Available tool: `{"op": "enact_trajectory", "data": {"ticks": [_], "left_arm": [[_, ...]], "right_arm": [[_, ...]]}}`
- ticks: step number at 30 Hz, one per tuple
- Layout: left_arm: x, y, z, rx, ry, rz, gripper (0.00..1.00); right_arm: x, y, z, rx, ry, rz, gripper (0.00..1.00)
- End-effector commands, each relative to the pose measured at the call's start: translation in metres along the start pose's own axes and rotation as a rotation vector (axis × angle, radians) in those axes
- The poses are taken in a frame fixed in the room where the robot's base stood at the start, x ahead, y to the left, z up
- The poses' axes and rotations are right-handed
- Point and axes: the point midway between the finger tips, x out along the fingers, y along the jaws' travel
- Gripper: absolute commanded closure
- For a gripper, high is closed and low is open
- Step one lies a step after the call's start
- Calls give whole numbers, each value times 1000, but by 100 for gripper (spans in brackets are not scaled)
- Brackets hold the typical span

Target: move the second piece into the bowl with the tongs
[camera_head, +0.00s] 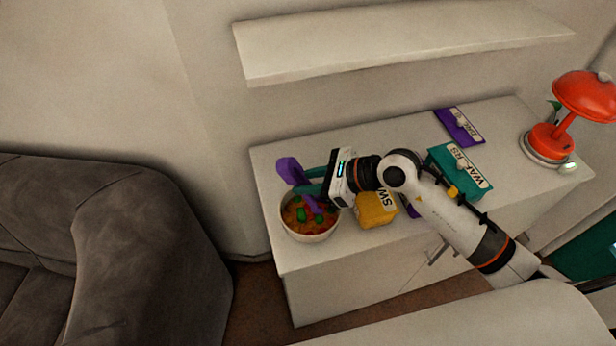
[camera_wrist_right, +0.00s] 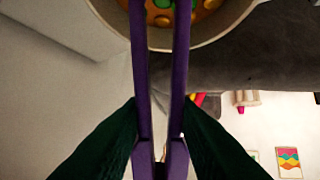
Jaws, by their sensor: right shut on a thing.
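My right gripper (camera_head: 315,185) is shut on the purple tongs (camera_head: 289,171) at the bowl. In the right wrist view its dark green fingers press the purple tongs (camera_wrist_right: 179,85) from both sides, and the tongs' two arms run up over the bowl (camera_wrist_right: 225,32). In the head view the cream bowl (camera_head: 309,238) stands at the left end of the cabinet top. It holds orange contents with several green pieces (camera_head: 301,215); yellow ones also show in the wrist view. The tongs' tips are cut off in the wrist view, so I cannot tell whether they grip a piece. My left gripper is out of view.
A yellow labelled container (camera_head: 372,214) stands close right of the bowl, partly behind my arm. A teal one (camera_head: 447,160), a purple one (camera_head: 453,132) and a red lamp (camera_head: 548,140) are farther right. A wall shelf (camera_head: 400,45) hangs above. A grey sofa (camera_head: 130,235) is left of the cabinet (camera_head: 283,262).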

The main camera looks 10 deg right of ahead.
Motion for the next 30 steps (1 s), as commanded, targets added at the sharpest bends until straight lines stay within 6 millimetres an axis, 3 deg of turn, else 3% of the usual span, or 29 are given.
{"op": "enact_trajectory", "data": {"ticks": [10,11,30], "left_arm": [[2,0,0,0,-1,0,64],[2,0,0,0,-1,0,64],[-1,0,1,0,-1,0,64]], "right_arm": [[2,0,3,-1,1,0,100],[2,0,3,-1,1,0,73],[0,0,0,-1,0,1,73]]}}
